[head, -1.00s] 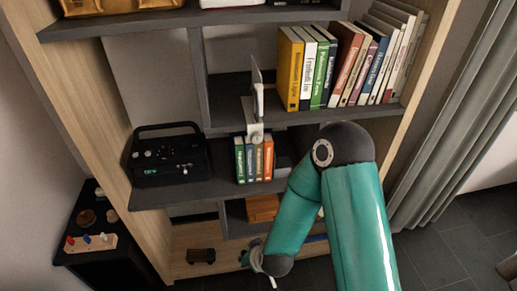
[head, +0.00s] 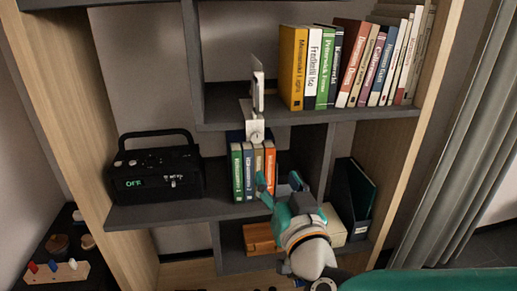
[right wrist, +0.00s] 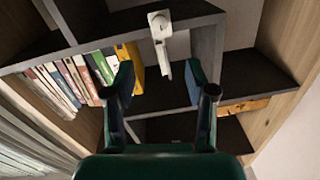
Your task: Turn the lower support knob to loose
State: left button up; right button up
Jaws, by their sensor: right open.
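A white bracket (head: 251,116) is fixed at the edge of the middle shelf, with an upright panel (head: 258,88) above it. A small round knob (head: 256,136) sits at its lower end, just above the small row of books. The right wrist view also shows the bracket (right wrist: 165,70) and a round part (right wrist: 159,20) on it, beyond the fingers. My right gripper (head: 279,183) is open and empty, below and slightly right of the knob, apart from it. In the right wrist view its fingers (right wrist: 160,85) are spread wide. My left gripper is not in view.
A black radio (head: 154,170) reading OFF stands left on the lower shelf. Several small books (head: 248,172) stand under the bracket. Tall books (head: 293,68) fill the upper right shelf. A wooden box (head: 258,238) and black file holder (head: 352,200) stand lower down.

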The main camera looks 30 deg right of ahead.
jog(key=p, duration=0.6)
send_near(258, 139)
jog(key=x, duration=0.8)
jog(key=shift+w, duration=0.4)
grip_shut()
